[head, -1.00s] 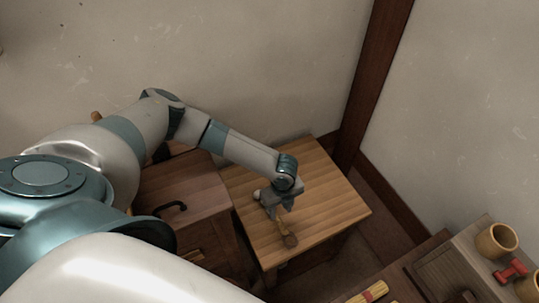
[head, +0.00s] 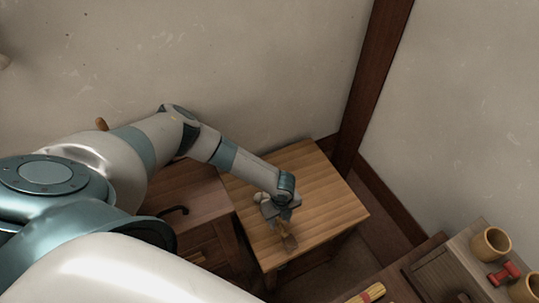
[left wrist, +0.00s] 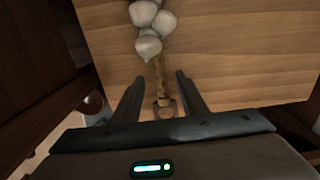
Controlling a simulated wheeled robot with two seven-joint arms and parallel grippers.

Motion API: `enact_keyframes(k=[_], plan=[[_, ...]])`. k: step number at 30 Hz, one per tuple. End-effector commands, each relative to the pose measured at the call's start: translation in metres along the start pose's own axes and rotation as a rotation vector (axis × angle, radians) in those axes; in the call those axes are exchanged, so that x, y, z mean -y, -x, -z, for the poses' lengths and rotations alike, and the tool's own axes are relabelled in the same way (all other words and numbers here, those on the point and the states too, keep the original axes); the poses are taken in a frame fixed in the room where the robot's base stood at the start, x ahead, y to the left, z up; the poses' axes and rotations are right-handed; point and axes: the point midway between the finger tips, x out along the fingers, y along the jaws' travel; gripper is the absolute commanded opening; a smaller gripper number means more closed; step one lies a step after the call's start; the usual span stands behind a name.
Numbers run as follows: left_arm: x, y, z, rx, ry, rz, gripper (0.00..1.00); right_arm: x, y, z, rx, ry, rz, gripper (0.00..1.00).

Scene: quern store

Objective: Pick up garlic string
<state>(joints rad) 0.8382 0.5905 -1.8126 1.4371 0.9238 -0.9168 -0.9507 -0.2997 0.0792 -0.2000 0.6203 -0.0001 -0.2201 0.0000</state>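The garlic string has several white bulbs (left wrist: 150,22) and a straw-coloured braid (left wrist: 161,75) ending in a small loop. It lies on a small wooden table (head: 325,200). In the left wrist view, the braid's lower end and loop lie between the two spread fingers of my left gripper (left wrist: 160,95), with a gap on each side. In the head view, my left gripper (head: 276,212) is low over the table and hides much of the string. A pale bulb (head: 260,197) shows at its left, and the braid (head: 287,236) shows below it. My right gripper is not seen.
A dark wooden chest (head: 190,190) with a black handle stands left of the table. A dark post (head: 372,80) and walls close off the back. At the lower right, a worktop holds a tan cup (head: 491,243) and a red object (head: 504,274). The table's right half is clear.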

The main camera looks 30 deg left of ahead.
Motion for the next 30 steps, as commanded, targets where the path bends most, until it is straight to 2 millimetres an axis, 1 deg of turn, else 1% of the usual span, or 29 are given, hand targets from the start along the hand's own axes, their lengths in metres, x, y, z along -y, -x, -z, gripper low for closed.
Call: enact_keyframes(k=[3, 6, 20, 21, 23, 24, 25, 26, 30], plan=[[0.0005, -0.0086, 0.0004, 0.0, 0.001, 0.0, 0.39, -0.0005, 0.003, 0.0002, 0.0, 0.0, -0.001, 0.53], [0.0004, -0.0124, -0.0002, 0.001, 0.001, 0.0, 0.39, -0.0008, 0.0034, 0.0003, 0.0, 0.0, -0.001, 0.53], [0.0004, -0.0132, -0.0001, 0.0, 0.001, 0.001, 0.39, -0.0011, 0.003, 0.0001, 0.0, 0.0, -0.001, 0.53], [0.0004, -0.0132, -0.0001, 0.0, 0.001, 0.001, 0.34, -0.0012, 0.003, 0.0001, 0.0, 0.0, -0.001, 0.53], [0.0004, -0.0132, -0.0002, 0.0, 0.001, 0.001, 0.2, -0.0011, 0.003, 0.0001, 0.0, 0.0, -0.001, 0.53], [0.0004, -0.0132, -0.0002, 0.0, 0.001, 0.001, 0.1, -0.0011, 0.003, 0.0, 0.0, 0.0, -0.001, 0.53], [0.0005, -0.0132, -0.0002, 0.0, 0.001, 0.001, 0.03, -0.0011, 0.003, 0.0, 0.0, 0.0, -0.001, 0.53], [0.0005, -0.0132, -0.0002, 0.0, 0.001, 0.001, 0.0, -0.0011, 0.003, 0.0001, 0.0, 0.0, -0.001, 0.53], [0.0007, -0.0129, -0.0003, 0.0, 0.001, 0.001, 0.0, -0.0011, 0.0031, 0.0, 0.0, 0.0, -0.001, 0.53]])
